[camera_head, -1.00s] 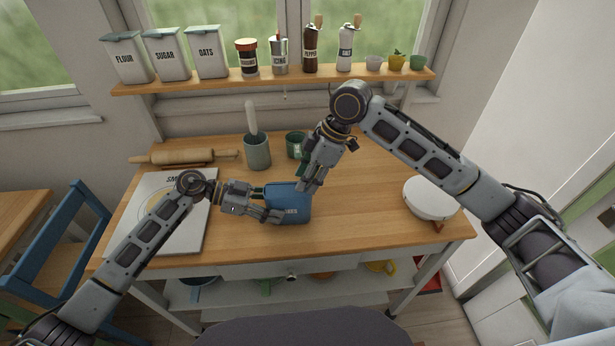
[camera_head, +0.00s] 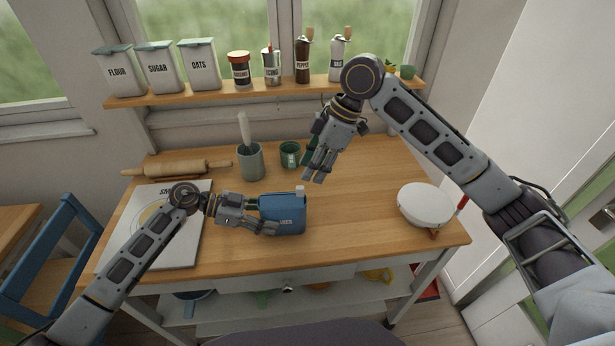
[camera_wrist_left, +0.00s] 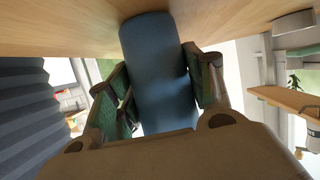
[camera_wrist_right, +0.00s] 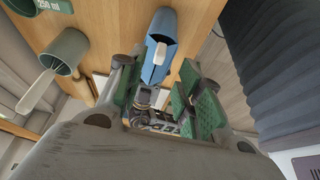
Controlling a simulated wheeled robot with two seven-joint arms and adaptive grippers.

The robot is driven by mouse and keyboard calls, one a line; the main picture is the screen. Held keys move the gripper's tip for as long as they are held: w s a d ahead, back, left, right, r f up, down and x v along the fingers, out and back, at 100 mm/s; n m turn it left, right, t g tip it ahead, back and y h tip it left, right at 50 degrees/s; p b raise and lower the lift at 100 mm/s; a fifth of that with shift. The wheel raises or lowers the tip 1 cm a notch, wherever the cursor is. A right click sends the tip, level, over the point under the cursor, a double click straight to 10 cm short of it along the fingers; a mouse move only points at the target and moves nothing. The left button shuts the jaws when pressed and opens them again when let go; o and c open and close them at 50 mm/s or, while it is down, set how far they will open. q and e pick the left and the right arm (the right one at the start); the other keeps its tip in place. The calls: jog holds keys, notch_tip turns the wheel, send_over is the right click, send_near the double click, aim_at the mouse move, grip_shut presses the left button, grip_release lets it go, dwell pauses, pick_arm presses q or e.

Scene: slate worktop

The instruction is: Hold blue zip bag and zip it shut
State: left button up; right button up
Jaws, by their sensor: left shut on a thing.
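My left gripper (camera_head: 270,222) is shut on the bag's left part; in the left wrist view the bag (camera_wrist_left: 158,75) lies between the fingers. My right gripper (camera_head: 318,172) is open and empty, above and to the right of the bag, apart from it. In the right wrist view its fingers are spread, and the bag (camera_wrist_right: 152,72) with the pale tab (camera_wrist_right: 161,52) lies beyond them.
A white board (camera_head: 180,250) and rolling pin (camera_head: 176,168) lie at left. A green-grey pot (camera_head: 250,163) with a utensil and a green mug (camera_head: 289,154) stand behind the bag. A white bowl (camera_head: 425,204) stands at right. The worktop between bag and bowl is clear.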

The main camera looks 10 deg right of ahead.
pick_arm(q)
jog(key=shift+f, duration=0.15)
pick_arm(e)
jog(key=shift+v, duration=2.15)
pick_arm(q)
jog(key=o, duration=1.1)
jog(key=shift+a, duration=0.15)
jog(key=shift+r+v, duration=0.2)
jog(key=shift+v, duration=5.7)
jog(key=shift+s+f, duration=0.1)
jog(key=shift+s, duration=0.05)
pick_arm(e)
jog(key=shift+s+f, duration=0.1)
